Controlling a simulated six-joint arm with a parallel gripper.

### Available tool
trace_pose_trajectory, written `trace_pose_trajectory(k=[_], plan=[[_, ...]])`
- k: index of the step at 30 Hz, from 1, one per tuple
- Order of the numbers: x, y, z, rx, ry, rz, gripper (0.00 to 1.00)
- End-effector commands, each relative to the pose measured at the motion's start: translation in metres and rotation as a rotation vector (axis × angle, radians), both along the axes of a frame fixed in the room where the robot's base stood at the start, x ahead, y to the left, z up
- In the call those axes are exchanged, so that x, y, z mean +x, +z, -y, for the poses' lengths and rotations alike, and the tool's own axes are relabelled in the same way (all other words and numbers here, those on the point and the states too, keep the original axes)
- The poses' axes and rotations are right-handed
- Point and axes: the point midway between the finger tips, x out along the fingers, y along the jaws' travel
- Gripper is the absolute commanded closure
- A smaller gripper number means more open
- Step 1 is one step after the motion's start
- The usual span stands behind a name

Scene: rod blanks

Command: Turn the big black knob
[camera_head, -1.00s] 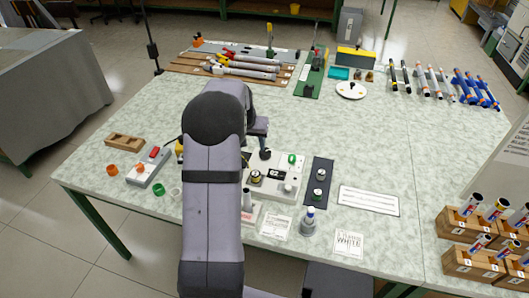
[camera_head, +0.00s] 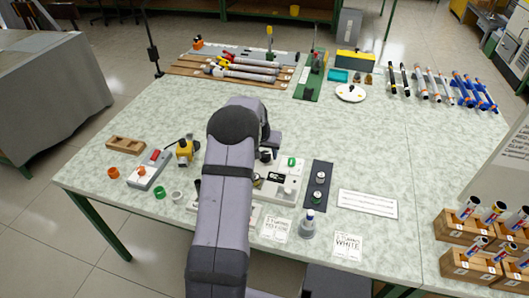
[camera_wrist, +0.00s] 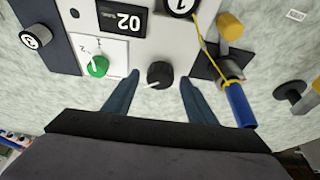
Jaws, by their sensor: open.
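The big black knob (camera_wrist: 160,74) sits at the edge of a white panel (camera_wrist: 150,48) in the wrist view, with a pale pointer mark on its side. My gripper (camera_wrist: 159,77) is open, with one dark blue finger on each side of the knob and a visible gap to each. I cannot tell how far down the fingers reach around it. In the head view the panel (camera_head: 287,191) stands on the table, and my arm hides part of it and most of the gripper.
A blue cylinder (camera_wrist: 240,104) lies near the right finger. A dark strip with round parts (camera_head: 318,186) stands beside the panel. The table's middle (camera_head: 380,140) is clear.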

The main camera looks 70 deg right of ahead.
Motion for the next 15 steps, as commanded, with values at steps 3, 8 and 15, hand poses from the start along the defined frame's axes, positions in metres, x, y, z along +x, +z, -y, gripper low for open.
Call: trace_pose_trajectory(k=[3,8,15], plan=[[-0.0001,-0.0067,0.0024,0.001,0.0,0.0,0.49],[0.0001,-0.0093,0.0042,-0.002,0.0,0.0,0.49],[0.0001,-0.0095,0.0039,-0.001,0.0,0.0,0.58]])
